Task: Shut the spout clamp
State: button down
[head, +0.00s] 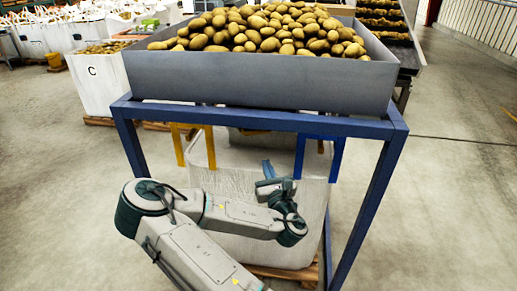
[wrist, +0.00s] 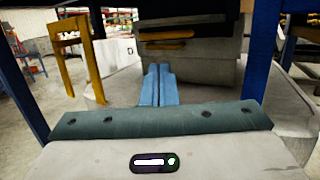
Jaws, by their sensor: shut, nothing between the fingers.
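The grey spout (wrist: 200,62) hangs under the potato hopper, ahead of my gripper in the wrist view. A yellow bar (wrist: 166,34) lies across its upper part beneath a dark edge; it looks like the spout clamp, but I cannot tell its position. In the head view the spout (head: 252,132) is mostly hidden behind the hopper frame. My gripper (wrist: 157,72) has its blue fingers together with nothing between them. They point toward the spout, below the yellow bar, with no clear contact. In the head view my gripper (head: 268,168) is in front of the white bag, under the hopper.
The hopper (head: 260,80), heaped with potatoes, stands on a blue frame (head: 375,200). A white bag (head: 315,200) stands beneath on a pallet. A yellow loop (wrist: 88,62) rises left of my gripper; a blue one (head: 338,155) is at right. Open floor lies either side.

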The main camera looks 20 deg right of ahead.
jog(key=b, duration=0.5)
jog(key=shift+w+d+f+b, duration=0.15)
jog(key=shift+d+b, duration=0.05)
jog(key=shift+b, duration=0.1)
jog(key=p+x, duration=0.1)
jog(key=x, duration=1)
jog(key=shift+w+r+p, duration=0.25)
jog(key=shift+r+p, duration=0.05)
jog(key=shift+r, duration=0.1)
